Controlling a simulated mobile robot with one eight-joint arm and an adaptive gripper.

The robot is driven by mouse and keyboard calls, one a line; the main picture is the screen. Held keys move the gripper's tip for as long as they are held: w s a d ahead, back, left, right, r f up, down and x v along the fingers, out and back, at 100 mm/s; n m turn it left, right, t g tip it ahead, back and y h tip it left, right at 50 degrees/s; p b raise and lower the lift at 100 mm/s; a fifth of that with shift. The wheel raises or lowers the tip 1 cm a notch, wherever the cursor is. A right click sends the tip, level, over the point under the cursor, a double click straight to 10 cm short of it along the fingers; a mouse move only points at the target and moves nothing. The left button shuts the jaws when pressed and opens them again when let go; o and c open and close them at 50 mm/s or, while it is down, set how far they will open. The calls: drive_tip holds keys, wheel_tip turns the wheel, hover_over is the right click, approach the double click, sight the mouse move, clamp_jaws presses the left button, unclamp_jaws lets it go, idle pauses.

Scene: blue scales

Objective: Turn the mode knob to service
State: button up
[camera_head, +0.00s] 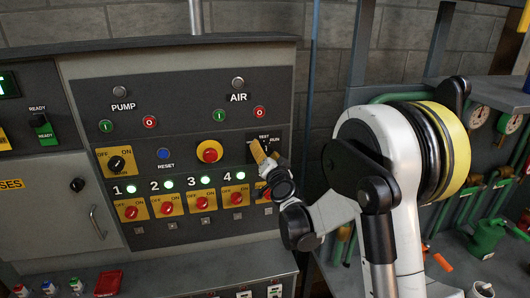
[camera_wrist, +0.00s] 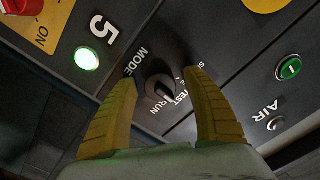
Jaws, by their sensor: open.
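My gripper (camera_wrist: 160,77) is open, with one yellow finger on each side of the knob. I cannot tell whether the fingers touch it. In the head view my gripper (camera_head: 262,152) is at the panel below the TEST and RUN labels and hides most of the knob.
Near the knob are a red emergency button (camera_head: 209,151), a blue reset button (camera_head: 163,154) and a row of red on/off switches (camera_head: 167,207) with green lamps. The AIR buttons (camera_head: 239,114) are above. A shelf with gauges (camera_head: 479,116) and green pipes stands at the right.

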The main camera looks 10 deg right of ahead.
drive_tip(key=c, duration=1.2)
drive_tip(key=shift+n, duration=0.3)
drive_tip(key=n+b, duration=0.2)
drive_tip(key=n, duration=0.2)
drive_tip(key=shift+f+b, duration=0.1)
drive_tip(key=shift+b, duration=0.2)
drive_tip(key=shift+d+n+b, duration=0.1)
drive_tip(key=shift+n+b, duration=0.7)
drive_tip(key=shift+n, duration=1.9)
drive_tip(key=o, duration=1.2)
drive_tip(key=shift+s, duration=0.1)
